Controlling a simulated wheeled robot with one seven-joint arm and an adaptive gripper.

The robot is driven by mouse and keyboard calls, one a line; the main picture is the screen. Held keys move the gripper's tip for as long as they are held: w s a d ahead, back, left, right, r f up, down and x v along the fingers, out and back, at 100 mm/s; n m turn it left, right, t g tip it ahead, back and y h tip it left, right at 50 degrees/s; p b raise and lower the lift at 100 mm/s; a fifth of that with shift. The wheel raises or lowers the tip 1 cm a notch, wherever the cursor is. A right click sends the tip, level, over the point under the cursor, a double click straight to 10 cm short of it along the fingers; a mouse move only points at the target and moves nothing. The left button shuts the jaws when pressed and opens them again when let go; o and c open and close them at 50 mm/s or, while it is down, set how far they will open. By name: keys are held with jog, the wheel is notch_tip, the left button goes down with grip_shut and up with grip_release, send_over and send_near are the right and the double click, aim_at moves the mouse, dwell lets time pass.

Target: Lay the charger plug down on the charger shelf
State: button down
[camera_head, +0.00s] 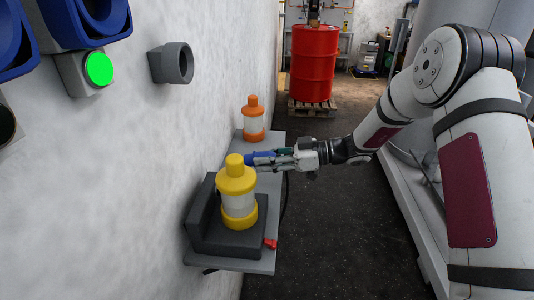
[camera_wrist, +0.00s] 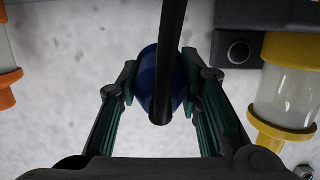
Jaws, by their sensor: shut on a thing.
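The blue charger plug (camera_head: 261,157) is in my gripper (camera_head: 277,159), with the fingers pointing left toward the wall. In the wrist view the plug (camera_wrist: 149,78) sits between the two fingers, and its black cable runs across the front of it. The grey charger shelf (camera_head: 268,186) is fixed along the wall. The plug is over the shelf, between the yellow and orange containers; its exact height above the shelf is hard to tell. The yellow container hides part of the shelf.
A yellow-capped container (camera_head: 238,200) stands in a dark grey holder (camera_head: 205,222) at the shelf's near end. An orange-capped container (camera_head: 253,122) stands at the far end. A small red piece (camera_head: 270,243) is at the near right edge. A red drum (camera_head: 313,62) stands behind.

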jog(key=shift+f+b, duration=0.5)
jog(key=shift+f, duration=1.65)
jog(key=c, duration=1.1)
grip_release()
jog(key=shift+o, duration=0.2)
jog(key=d+r, duration=0.2)
jog(key=d, duration=0.9)
jog(key=shift+s+d+r, duration=0.15)
jog(key=shift+s+d, duration=0.1)
jog(key=shift+d, duration=0.1)
